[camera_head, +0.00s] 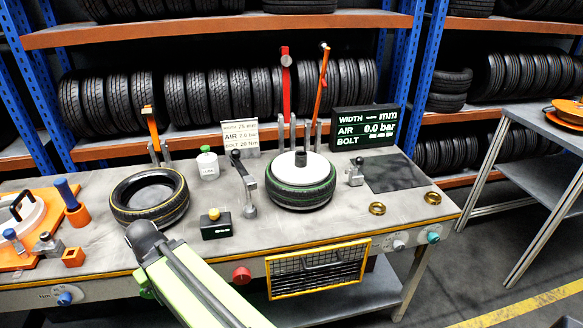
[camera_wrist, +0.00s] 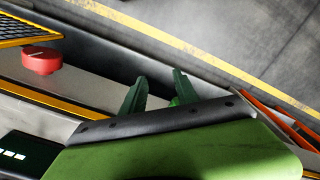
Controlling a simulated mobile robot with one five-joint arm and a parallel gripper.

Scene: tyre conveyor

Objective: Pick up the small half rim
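Round orange rim-like parts (camera_head: 568,110) lie on the grey side table at the right edge of the head view, partly cut off. I cannot tell for sure which one is the small half rim. My gripper (camera_wrist: 158,90) shows in the wrist view with two dark green fingers apart and nothing between them. It is by the front edge of the workbench, far from the orange parts. In the head view my arm crosses the bench front and hides most of the gripper.
The workbench (camera_head: 335,221) holds a yellow-ringed tyre (camera_head: 150,196), a green-ringed tyre (camera_head: 300,196) with a white disc, and an orange fixture (camera_head: 75,217). A red knob (camera_head: 242,275) and a mesh basket (camera_head: 318,268) are on its front. Floor is open between bench and side table (camera_head: 545,128).

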